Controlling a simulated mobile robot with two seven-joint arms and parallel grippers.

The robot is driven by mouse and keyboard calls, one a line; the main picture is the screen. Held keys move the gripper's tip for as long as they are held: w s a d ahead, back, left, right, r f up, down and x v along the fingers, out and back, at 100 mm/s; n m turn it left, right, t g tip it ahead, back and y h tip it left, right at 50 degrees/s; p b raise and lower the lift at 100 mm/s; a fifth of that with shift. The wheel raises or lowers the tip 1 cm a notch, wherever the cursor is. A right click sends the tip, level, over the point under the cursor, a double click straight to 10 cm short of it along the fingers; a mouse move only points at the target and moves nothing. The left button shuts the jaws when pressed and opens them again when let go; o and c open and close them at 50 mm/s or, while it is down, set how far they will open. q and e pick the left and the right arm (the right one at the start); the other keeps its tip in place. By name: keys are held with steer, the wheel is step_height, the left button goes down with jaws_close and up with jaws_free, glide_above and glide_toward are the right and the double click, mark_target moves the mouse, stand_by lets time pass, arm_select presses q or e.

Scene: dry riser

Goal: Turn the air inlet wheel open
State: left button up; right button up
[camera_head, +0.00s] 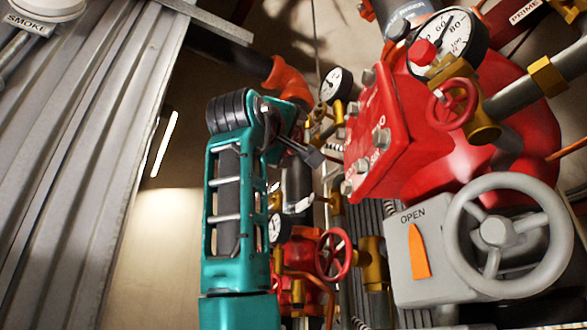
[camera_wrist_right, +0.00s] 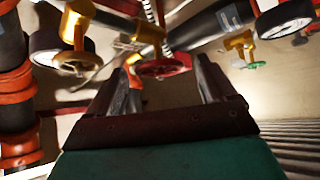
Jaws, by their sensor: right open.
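No label I can read marks a wheel as the air inlet wheel, so I cannot tell which one it is. A small red handwheel (camera_head: 452,104) is below the large gauge. A second red handwheel (camera_head: 333,254) is lower, near brass fittings. A large grey handwheel (camera_head: 497,232) stands on a grey box marked OPEN with an orange pointer. My right gripper (camera_head: 300,150) is left of the red valve body, apart from these wheels. In the right wrist view its two fingers (camera_wrist_right: 168,92) are spread and empty, with a red wheel (camera_wrist_right: 163,68) beyond them. My left gripper is out of view.
A big red valve body (camera_head: 480,150) with a bolted flange fills the right side. Gauges (camera_head: 447,42), brass valves and pipes crowd around my gripper. A corrugated grey panel (camera_head: 75,140) is at the left. Open room lies between panel and arm.

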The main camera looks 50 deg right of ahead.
arm_select(q)
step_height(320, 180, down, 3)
steer(key=shift+b, duration=1.15)
arm_select(e)
steer(key=v, duration=1)
steer(key=shift+a, duration=0.25)
steer(key=shift+f, duration=0.2)
steer(key=w+d+f+m+g+h+p, duration=0.1)
steer(key=w+f+m+g+h, duration=0.15)
steer(key=m+g, duration=0.5)
steer(key=w+f+m+g+h+p, duration=0.1)
steer(key=w+m+g+h, duration=0.15)
steer(key=m+g, duration=0.5)
steer(key=shift+m+t+y, duration=0.3)
steer(key=shift+m+t, duration=0.4)
steer(key=shift+m, duration=0.2)
steer(key=p+x, duration=0.1)
steer(key=x, duration=0.3)
steer(key=p+x, duration=0.1)
steer(key=x, duration=0.3)
steer(key=p+x, duration=0.1)
steer(key=x, duration=0.4)
steer(key=shift+w+d, duration=0.2)
steer(key=shift+w, duration=0.15)
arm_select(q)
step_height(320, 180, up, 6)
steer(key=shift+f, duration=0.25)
arm_select(e)
steer(key=shift+c, duration=0.5)
